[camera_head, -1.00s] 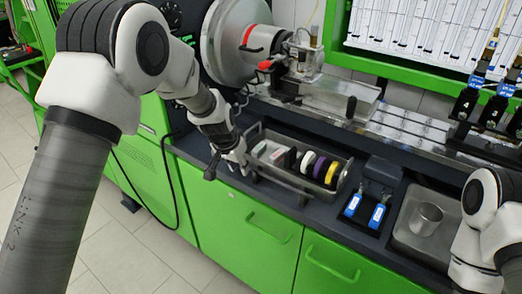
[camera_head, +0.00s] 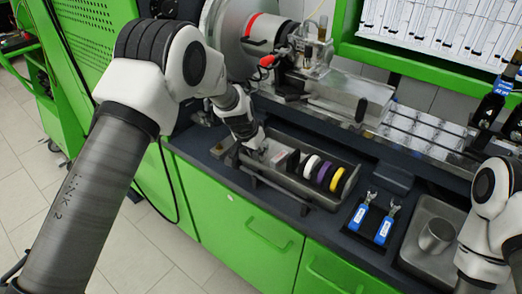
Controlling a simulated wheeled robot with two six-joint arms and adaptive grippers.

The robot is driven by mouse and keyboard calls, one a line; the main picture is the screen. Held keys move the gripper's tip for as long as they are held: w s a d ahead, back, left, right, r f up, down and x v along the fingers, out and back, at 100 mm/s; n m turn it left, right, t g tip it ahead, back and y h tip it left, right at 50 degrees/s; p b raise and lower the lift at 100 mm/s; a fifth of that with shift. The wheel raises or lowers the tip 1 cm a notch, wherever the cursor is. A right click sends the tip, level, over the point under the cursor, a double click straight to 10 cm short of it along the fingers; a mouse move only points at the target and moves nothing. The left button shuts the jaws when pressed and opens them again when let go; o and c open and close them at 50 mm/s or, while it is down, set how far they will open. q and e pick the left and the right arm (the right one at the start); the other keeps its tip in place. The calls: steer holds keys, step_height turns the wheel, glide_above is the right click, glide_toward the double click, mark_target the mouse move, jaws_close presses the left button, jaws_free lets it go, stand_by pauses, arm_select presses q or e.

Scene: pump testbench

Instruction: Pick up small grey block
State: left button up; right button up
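My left gripper (camera_head: 240,152) hangs over the left end of the grey metal tray (camera_head: 336,201), pointing down. Its fingers look spread apart, with nothing visible between them. Light grey and whitish block shapes (camera_head: 281,158) lie in the tray just right of the fingers. I cannot tell for sure which is the small grey block, since the gripper partly hides that end. My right arm enters at the right edge, but its gripper is out of the picture.
White, purple and yellow discs (camera_head: 337,180) stand in the tray's right part. Right of it are two blue-handled items (camera_head: 358,216) and a metal cup (camera_head: 437,235) in a shallow steel tray. A machine with a large round metal housing (camera_head: 233,30) stands behind.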

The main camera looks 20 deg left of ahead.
arm_select(q)
steer(key=shift+s+r, duration=0.1)
steer(key=shift+r, duration=0.05)
steer(key=shift+s+r, duration=0.15)
steer(key=shift+s, duration=0.05)
steer(key=shift+c, duration=1)
jaws_close()
